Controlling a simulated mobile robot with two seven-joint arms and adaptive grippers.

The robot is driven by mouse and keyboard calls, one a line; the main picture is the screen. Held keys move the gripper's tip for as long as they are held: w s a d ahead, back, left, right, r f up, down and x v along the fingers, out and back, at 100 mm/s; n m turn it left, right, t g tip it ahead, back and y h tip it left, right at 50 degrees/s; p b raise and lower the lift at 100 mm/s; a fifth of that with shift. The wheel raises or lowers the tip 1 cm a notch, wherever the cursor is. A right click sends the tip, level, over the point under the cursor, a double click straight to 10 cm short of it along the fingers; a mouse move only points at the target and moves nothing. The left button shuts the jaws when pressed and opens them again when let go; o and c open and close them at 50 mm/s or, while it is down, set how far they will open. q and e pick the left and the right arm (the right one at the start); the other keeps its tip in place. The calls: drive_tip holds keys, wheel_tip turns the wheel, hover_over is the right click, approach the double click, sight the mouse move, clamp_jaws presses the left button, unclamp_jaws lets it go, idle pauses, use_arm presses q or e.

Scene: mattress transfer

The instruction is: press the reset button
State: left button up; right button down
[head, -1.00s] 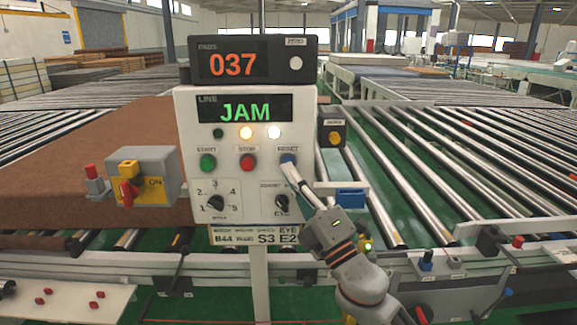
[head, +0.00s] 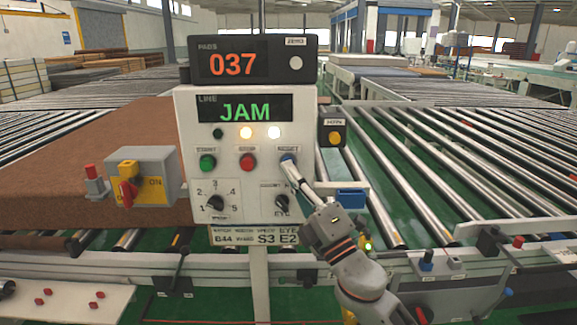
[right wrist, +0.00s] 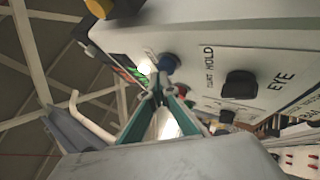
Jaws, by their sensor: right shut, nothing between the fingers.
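The reset button (head: 288,158) is a blue button under the RESET label on the white control panel (head: 226,178). My right gripper (head: 290,168) is shut and empty, with its fingertips at the lower edge of the button in the head view. I cannot tell from this view if they touch it. In the right wrist view the blue button (right wrist: 169,63) is just beyond the shut fingertips (right wrist: 160,88). The panel display (head: 244,111) reads JAM, and two lamps below it are lit. My left gripper is not in view.
Green start (head: 207,162) and red stop (head: 247,162) buttons sit left of reset, with black dials (head: 215,203) below. The pads counter (head: 233,66) reads 037. A yellow-and-grey switch box (head: 143,177) stands left. A brown mattress (head: 60,165) lies on rollers behind.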

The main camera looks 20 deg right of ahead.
drive_tip(key=shift+w+d, duration=0.15)
drive_tip(key=shift+w, duration=0.25)
idle(0.3)
drive_tip(key=shift+s, duration=0.1)
drive_tip(key=shift+s+a, duration=0.2)
drive_tip(key=shift+s, duration=0.4)
drive_tip(key=shift+s+a, duration=0.15)
drive_tip(key=shift+s, duration=0.4)
drive_tip(key=s, duration=0.2)
drive_tip(key=s+a+p, duration=0.1)
drive_tip(key=s, duration=0.1)
drive_tip(key=shift+s+a, duration=0.2)
drive_tip(key=shift+s, duration=0.2)
idle(0.3)
